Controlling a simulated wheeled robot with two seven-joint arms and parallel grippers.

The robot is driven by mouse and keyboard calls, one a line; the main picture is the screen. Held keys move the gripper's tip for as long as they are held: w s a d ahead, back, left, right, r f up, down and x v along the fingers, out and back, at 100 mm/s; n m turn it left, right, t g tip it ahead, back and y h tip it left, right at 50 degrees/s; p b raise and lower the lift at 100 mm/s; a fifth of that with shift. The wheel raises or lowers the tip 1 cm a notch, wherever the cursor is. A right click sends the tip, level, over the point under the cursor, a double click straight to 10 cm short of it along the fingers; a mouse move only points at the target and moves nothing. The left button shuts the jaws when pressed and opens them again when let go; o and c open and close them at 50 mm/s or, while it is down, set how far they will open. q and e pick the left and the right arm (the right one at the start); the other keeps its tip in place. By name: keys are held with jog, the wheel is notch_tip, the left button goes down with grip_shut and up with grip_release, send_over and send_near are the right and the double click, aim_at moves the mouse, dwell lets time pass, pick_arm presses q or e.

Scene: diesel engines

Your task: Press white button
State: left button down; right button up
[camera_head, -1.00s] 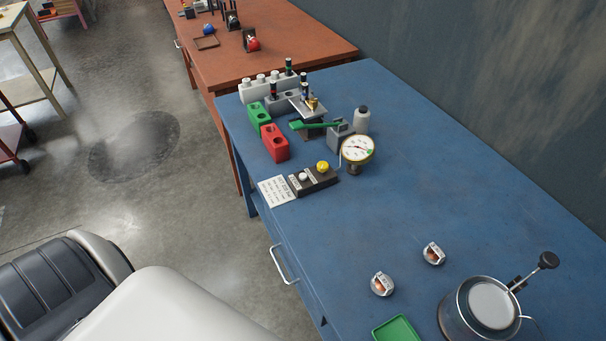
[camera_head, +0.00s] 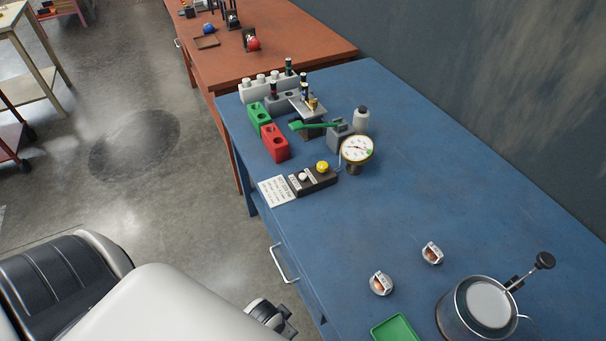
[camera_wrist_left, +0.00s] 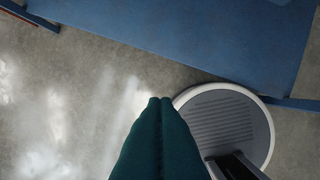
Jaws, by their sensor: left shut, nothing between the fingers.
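The white button (camera_head: 303,177) sits on a dark control box (camera_head: 314,181) near the left edge of the blue table, beside a yellow button (camera_head: 322,166). My left gripper (camera_wrist_left: 160,101) is shut and empty in the left wrist view, with its dark green fingers together over the floor beside the table. It is well away from the button, which does not show in that view. In the head view, part of my left arm shows at the bottom, but its fingertips cannot be made out. My right gripper is in neither view.
A paper card (camera_head: 277,191) lies left of the control box. A dial gauge (camera_head: 357,150), a red block (camera_head: 275,143) and a green block (camera_head: 259,117) stand behind it. The blue table (camera_head: 420,190) is clear in the middle. A drawer handle (camera_head: 283,263) juts from its side.

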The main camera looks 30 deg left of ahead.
pick_arm(q)
jog(key=w+a+r+m+t+y, duration=0.1)
jog(key=w+a+r+m+t, duration=0.3)
jog(key=w+r, duration=0.55)
jog(key=w+a+r+m+t+y, duration=0.25)
jog(key=w+r+t, duration=0.25)
jog(key=r, duration=0.9)
jog(key=w+a+r+m+t+y, duration=0.15)
jog(key=w+r+m+t, duration=0.35)
jog(key=w+r, duration=0.5)
jog(key=w+d+r+m+h, duration=0.35)
jog(key=m+h, duration=0.35)
jog(key=m, duration=0.5)
jog(key=w+d+r+m+h, duration=0.2)
jog(key=r+m+h, duration=0.3)
jog(key=m, duration=0.7)
jog(key=w+a+f+m+g+y, duration=0.2)
jog(key=a+f+m+g+y, duration=0.1)
jog(key=a+f+m+g, duration=0.5)
jog(key=a+f+m, duration=0.2)
jog(key=a+m, duration=0.2)
jog(key=shift+w+a+f+p, duration=0.2)
jog(key=shift+a+f+p, duration=0.1)
jog(key=shift+f, duration=0.05)
